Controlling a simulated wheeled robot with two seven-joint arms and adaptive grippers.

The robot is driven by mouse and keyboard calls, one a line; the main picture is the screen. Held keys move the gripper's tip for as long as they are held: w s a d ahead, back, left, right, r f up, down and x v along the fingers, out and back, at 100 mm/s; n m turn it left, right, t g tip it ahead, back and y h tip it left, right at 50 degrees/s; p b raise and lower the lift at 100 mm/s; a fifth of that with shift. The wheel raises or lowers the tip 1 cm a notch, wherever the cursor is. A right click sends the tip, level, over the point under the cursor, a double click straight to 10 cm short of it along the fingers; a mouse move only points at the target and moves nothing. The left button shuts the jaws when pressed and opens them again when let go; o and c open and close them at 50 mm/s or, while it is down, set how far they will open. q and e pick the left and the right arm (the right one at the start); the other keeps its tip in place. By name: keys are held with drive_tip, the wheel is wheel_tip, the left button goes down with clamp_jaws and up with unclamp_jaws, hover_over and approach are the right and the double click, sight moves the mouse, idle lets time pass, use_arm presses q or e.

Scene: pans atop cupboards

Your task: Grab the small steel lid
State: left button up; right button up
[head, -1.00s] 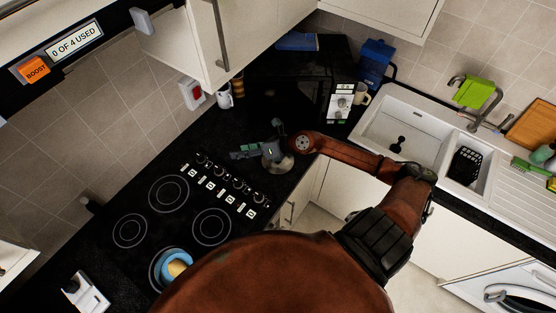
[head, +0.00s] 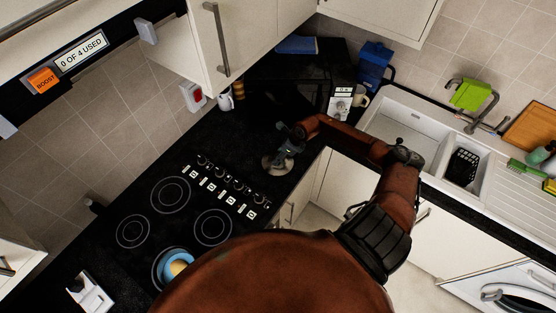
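The small steel lid (head: 274,165) is a round, shiny disc on the black worktop, between the hob's knobs and the front edge. My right gripper (head: 283,156) comes in from the right and is over the lid's upper right part, hiding some of it. The fingers point down toward the lid and overlap it in the picture. I cannot tell whether they touch it or how far apart they are. My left gripper is not in view.
The hob (head: 190,200) lies left of the lid, with a blue pan (head: 172,267) on its near ring. A black microwave (head: 290,85) stands behind, with a white mug (head: 225,100) beside it. The sink (head: 405,125) is at the right.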

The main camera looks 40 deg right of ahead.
drive_tip(key=shift+x, duration=0.8)
drive_tip(key=shift+c, duration=0.3)
drive_tip(key=shift+r, duration=0.1)
clamp_jaws()
